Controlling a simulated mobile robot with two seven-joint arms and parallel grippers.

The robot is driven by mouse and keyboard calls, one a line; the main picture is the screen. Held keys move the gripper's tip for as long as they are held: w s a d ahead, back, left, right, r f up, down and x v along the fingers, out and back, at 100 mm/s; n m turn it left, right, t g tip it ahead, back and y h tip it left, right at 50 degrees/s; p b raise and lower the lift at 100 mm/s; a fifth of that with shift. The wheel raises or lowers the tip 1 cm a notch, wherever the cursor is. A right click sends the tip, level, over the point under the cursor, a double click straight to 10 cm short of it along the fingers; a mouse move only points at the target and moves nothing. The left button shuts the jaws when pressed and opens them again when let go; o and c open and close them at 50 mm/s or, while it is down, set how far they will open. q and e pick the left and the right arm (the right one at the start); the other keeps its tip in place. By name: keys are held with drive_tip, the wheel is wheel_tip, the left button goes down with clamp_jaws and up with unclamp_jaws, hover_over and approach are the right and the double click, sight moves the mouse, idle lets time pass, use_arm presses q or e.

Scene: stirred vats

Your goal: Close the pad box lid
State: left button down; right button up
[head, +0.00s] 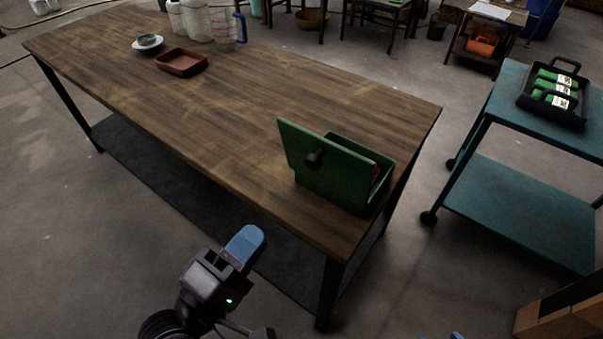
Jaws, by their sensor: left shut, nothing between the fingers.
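The green pad box (374,158) stands near the right end of the wooden table. Its green lid (310,179) is open, standing raised and tilted on the near-left side, with a black knob (314,159) on the face towards me. The lid hides most of the box's inside; a bit of something reddish shows within. My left gripper (245,246) is shut and empty, with blue fingertips, in front of the table's near edge and apart from the box. Only a small blue tip of my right gripper (457,336) shows at the bottom edge.
The wooden table (235,128) is clear left of the box. A brown tray (181,62), a small dish (148,42) and jars (194,22) stand at its far end. A teal cart (520,195) with a black caddy (553,98) of green packs stands to the right.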

sight(311, 166)
use_arm(q)
drive_tip(key=x, duration=1.1)
drive_tip(key=shift+w+d, duration=0.1)
drive_tip(key=shift+w, duration=0.05)
drive_tip(key=shift+w+d, duration=0.4)
drive_tip(key=shift+w, duration=0.15)
drive_tip(key=shift+r, duration=0.1)
